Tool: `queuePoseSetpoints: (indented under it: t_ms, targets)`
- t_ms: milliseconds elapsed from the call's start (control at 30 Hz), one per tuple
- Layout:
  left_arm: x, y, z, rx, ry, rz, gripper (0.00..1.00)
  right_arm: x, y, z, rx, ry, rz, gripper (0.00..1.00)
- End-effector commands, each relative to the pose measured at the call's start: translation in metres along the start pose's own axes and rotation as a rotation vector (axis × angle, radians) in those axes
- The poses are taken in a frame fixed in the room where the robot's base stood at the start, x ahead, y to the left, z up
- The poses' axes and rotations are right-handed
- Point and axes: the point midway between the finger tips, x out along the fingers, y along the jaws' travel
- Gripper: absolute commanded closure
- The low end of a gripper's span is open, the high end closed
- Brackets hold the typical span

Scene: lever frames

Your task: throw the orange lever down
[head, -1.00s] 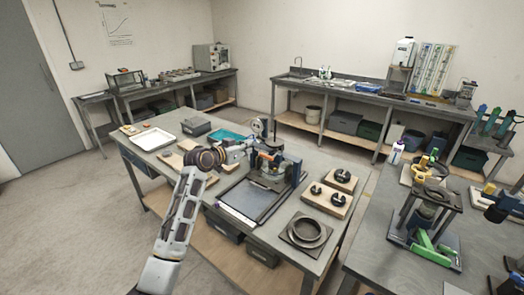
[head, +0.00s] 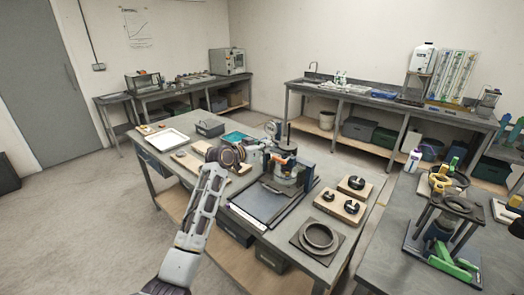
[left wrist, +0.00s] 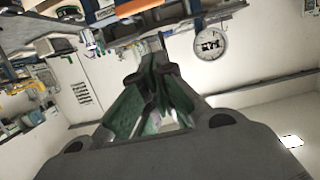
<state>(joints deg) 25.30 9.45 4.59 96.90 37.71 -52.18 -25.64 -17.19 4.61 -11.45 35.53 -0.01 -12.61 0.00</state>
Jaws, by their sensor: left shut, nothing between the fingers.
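A compact blue, grey and dark device (head: 288,172) with a dark upright post stands behind a dark flat panel on the central bench in the head view. My left arm reaches to its left side, and my left gripper (head: 272,157) is small there and partly lost against it. In the left wrist view the gripper (left wrist: 158,75) shows green-lined fingers drawn together, with nothing held. An orange bar (left wrist: 132,8), which looks like the lever, lies at the top edge beyond the fingertips, apart from them. In the head view the lever is too small to make out. My right gripper is not in view.
The dark flat panel (head: 262,203) lies in front of the device. Wooden blocks with black knobs (head: 340,205) and a dark ring on a square plate (head: 318,238) sit to its right. A white tray (head: 166,138) is at the far left. A round dial (left wrist: 211,43) shows beyond the fingers.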

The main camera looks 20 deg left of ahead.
Motion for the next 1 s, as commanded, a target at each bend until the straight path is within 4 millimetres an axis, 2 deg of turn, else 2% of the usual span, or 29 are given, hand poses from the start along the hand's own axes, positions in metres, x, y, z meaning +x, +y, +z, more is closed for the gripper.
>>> queuePoseSetpoints:
  t_ms: [567, 833, 1000]
  targets:
    - [0.051, 0.0, 0.001, -0.002, 0.002, 0.001, 1.0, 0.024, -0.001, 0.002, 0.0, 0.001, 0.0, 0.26]
    - [0.074, 0.0, 0.001, -0.001, 0.001, 0.0, 1.0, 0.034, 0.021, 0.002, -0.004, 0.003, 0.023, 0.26]
    - [0.075, 0.0, 0.013, -0.001, 0.0, 0.0, 1.0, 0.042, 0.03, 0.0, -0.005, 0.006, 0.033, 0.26]
